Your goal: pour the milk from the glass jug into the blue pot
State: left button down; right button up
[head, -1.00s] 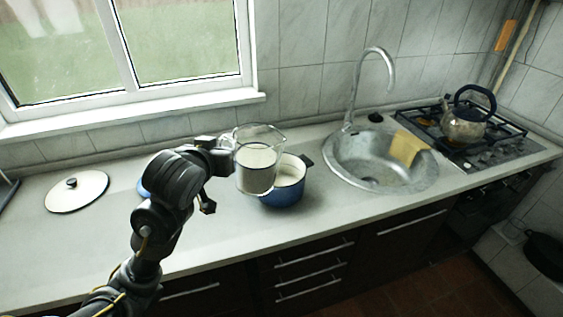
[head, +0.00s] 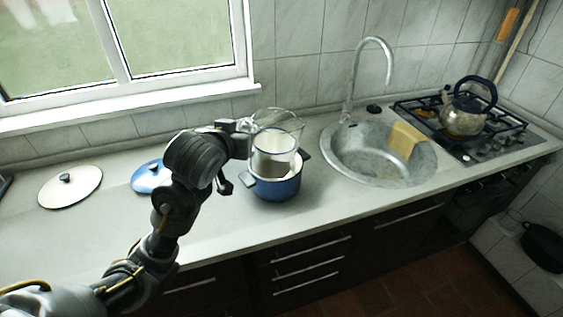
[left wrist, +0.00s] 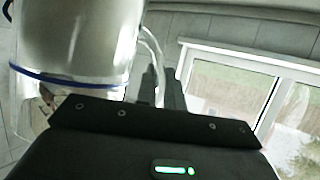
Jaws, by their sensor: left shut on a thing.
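The glass jug (head: 278,122) is held above the blue pot (head: 276,189), leaning a little to the right. Milk (head: 272,160) shows white in its lower part. The jug covers much of the pot's opening, so I cannot tell whether any milk is flowing or what is in the pot. My left gripper (head: 246,126) is shut on the jug at its left side. My right gripper is not in view.
A blue lid (head: 148,176) and a cream lid (head: 70,187) lie on the counter (head: 110,225) to the left. The sink (head: 375,160) with its tall tap (head: 387,62) is right of the pot. A kettle (head: 464,112) stands on the stove. The window is behind.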

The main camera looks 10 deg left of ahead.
pick_arm(q)
jog(key=w+a+n+p, duration=0.1)
jog(key=w+a+p, duration=0.7)
jog(key=w+a, duration=1.25)
jog(key=w+f+m+h+b, duration=0.1)
jog(key=f+b, duration=0.2)
jog(key=f, duration=0.4)
jog(key=w+f+m+h+b, duration=0.1)
jog(key=f+h+b, duration=0.1)
jog(key=f, duration=0.6)
jog(key=w+d+f+m+h+b, duration=0.1)
jog(key=f+b, duration=0.2)
jog(key=f, duration=0.4)
jog(key=shift+f+b, duration=0.3)
jog(key=shift+d, duration=0.1)
